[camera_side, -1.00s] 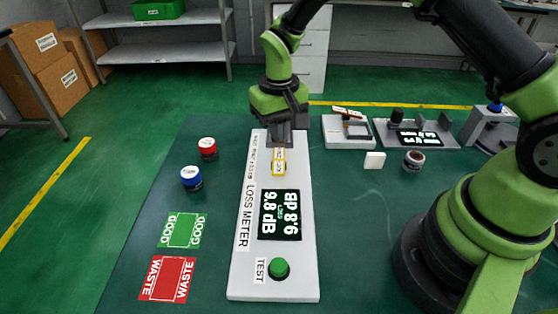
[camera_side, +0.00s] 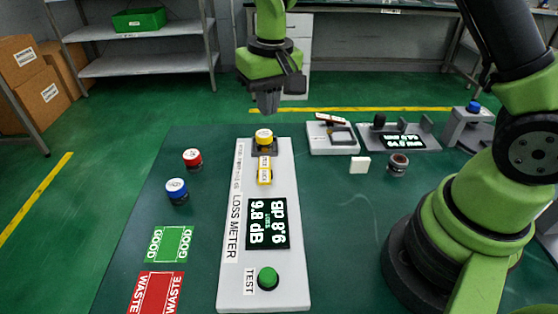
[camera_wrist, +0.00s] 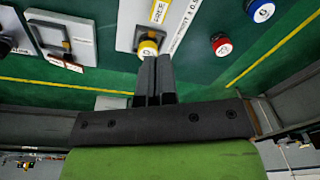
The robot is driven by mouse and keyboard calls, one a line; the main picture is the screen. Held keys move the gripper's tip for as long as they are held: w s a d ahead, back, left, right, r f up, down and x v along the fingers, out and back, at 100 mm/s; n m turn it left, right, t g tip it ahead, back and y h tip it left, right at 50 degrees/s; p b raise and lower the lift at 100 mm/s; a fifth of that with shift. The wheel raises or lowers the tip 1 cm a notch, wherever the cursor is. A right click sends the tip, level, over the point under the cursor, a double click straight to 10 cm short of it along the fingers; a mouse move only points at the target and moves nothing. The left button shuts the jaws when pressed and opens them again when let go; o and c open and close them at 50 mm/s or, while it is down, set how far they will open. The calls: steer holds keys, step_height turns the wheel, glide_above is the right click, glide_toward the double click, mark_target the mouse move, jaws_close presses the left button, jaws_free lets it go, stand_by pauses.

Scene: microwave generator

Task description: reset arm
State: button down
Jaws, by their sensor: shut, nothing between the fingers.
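My gripper (camera_side: 268,102) is shut and empty, held in the air above and behind the far end of the loss meter. In the wrist view its two fingers (camera_wrist: 153,75) lie close together. The white loss meter (camera_side: 230,292) lies on the green table, with its display (camera_side: 268,223) reading 9.8 dB and a green TEST button (camera_side: 268,278). A yellow-topped part (camera_side: 264,136) sits in a dark holder at the meter's far end. It also shows in the wrist view (camera_wrist: 148,48), near the fingertips but apart from them in the side view.
A red-capped part (camera_side: 193,158) and a blue-capped part (camera_side: 176,189) stand left of the meter. The GOOD mat (camera_side: 169,244) and WASTE mat (camera_side: 156,292) are empty. At right are a white block (camera_side: 360,165), a dark-topped round part (camera_side: 398,164) and grey devices (camera_side: 333,138).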

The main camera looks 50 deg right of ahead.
steer(key=s+r+t, duration=0.3)
steer(key=s+r, duration=0.5)
steer(key=r, duration=0.4)
steer(key=s+r+t+y, duration=0.1)
steer(key=s+r+t, duration=0.1)
steer(key=s, duration=1)
steer(key=shift+s+d+r+m+t+y, duration=0.3)
steer(key=shift+s+r+m+t, duration=0.1)
steer(key=shift+t, duration=0.2)
steer(key=shift+w, duration=0.1)
steer(key=w+a+f+n+g, duration=0.2)
steer(key=w+f+n+g, duration=0.15)
steer(key=w+n, duration=0.55)
steer(key=w+a+f+n+g+h, duration=0.1)
steer(key=w+f+n+g, duration=0.3)
steer(key=w+f, duration=0.4)
steer(key=shift+w+a+f+h, duration=0.35)
steer(key=shift+a+f, duration=0.2)
steer(key=shift+a, duration=0.3)
